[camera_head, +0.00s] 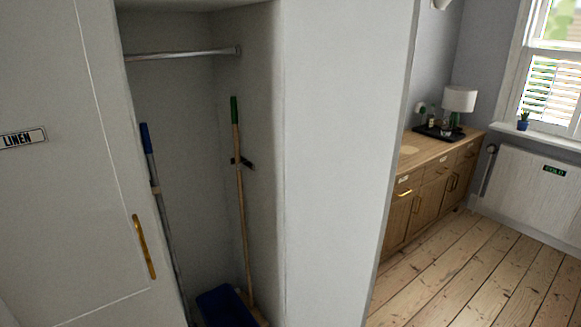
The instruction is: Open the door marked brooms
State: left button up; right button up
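The cupboard compartment holding brooms stands open, and I see straight into it. A plain white panel (345,150) to the right of the opening looks like the swung-out door seen from its inner face. No "brooms" label shows on it. Inside are a blue-topped pole (151,165), a wooden broom handle with a green top (239,180) and a dark blue bucket or pan (226,307) at the bottom. Neither of my grippers is in view.
A closed door marked LINEN (65,200) with a brass handle (144,247) is at left. A metal rail (183,54) crosses the compartment. A wooden sideboard (430,190) with a lamp (459,100) stands beyond. The floorboards (465,275) at right are clear.

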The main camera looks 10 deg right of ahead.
aim_at(350, 64)
jog(key=l+u, duration=0.45)
jog(key=l, duration=0.3)
jog(key=k+l+u, duration=0.1)
jog(key=l+u, duration=0.35)
jog(key=l, duration=0.25)
jog(key=k+l, duration=0.1)
jog(key=l, duration=0.35)
jog(key=k+l, duration=0.15)
jog(key=l, duration=0.3)
jog(key=k+l, duration=0.1)
jog(key=l, duration=0.4)
jog(key=u, duration=0.05)
